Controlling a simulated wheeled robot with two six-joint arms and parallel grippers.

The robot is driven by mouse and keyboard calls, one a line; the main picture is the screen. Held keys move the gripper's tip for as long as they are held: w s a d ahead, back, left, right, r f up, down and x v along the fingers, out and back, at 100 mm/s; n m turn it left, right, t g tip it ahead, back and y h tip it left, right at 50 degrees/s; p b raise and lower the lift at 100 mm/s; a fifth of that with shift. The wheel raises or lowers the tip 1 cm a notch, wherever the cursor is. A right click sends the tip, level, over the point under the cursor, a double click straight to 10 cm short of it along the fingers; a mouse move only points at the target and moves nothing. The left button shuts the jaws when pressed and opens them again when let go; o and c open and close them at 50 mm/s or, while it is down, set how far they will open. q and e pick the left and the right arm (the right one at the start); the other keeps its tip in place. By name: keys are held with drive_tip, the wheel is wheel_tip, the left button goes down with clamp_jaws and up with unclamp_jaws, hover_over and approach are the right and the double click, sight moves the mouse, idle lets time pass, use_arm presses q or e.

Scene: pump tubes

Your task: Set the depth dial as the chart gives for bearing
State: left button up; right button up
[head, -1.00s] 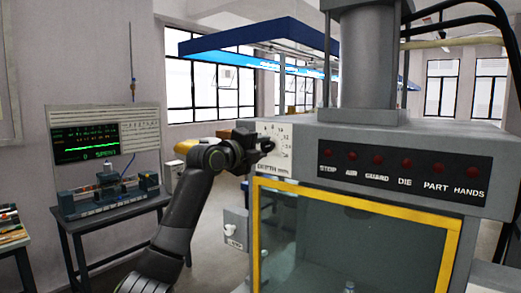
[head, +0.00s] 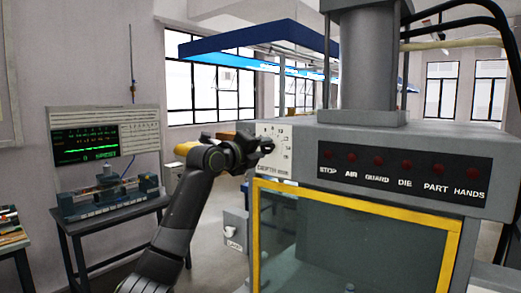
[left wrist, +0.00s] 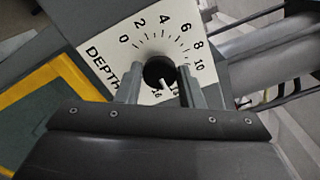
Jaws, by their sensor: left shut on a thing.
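In the head view my left gripper (head: 263,146) reaches the plate. No readable chart for bearing shows. My right gripper is out of view.
The press front (head: 402,170) has a row of red lamps above a yellow-framed guard (head: 360,204). A small labelled box (head: 235,230) is left of the guard. Further left, a dark screen with green text (head: 84,146) stands behind a dark bench (head: 112,209).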

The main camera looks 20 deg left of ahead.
use_arm(q)
drive_tip(key=o, duration=1)
drive_tip(key=shift+s+a+f+b, duration=0.15)
drive_tip(key=shift+s+b, duration=0.25)
drive_tip(key=shift+s, duration=0.05)
drive_tip(key=b+v, duration=0.6)
drive_tip(key=v, duration=1)
drive_tip(key=shift+s+b, duration=0.2)
drive_tip(key=shift+b, duration=0.15)
